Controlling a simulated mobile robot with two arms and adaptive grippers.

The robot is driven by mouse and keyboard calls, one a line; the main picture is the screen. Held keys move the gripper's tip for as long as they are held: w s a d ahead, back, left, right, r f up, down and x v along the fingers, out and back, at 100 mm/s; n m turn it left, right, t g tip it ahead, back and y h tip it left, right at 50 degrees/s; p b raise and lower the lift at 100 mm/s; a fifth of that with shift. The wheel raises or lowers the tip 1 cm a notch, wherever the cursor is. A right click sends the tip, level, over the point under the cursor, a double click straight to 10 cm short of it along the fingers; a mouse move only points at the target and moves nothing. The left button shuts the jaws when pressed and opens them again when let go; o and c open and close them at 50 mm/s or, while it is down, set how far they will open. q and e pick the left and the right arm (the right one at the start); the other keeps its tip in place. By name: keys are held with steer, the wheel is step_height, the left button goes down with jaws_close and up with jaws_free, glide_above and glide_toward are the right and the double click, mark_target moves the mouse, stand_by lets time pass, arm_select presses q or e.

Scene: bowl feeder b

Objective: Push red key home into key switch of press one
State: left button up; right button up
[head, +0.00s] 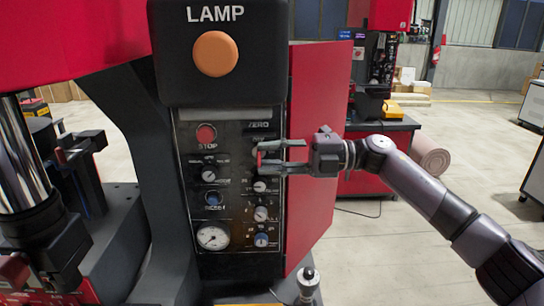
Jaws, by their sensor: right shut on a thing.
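The red key (259,158) shows as a small red sliver between the fingertips of my right gripper (262,157). My right gripper reaches in from the right and is shut on the key, close in front of the black control panel (237,240) of the near press. The fingers and key cover that part of the panel, so the key switch cannot be made out. I cannot tell whether the key's tip is in the switch or short of it. My left gripper is not in view.
The panel carries a red STOP button (206,135), several knobs and a gauge (213,237). An orange lamp (215,54) sits above. A red door (315,120) stands open just right of the panel, close to my right gripper. A second press (382,65) stands behind.

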steer(key=shift+w+r, duration=0.1)
stand_by(0.3)
steer(key=o, duration=1)
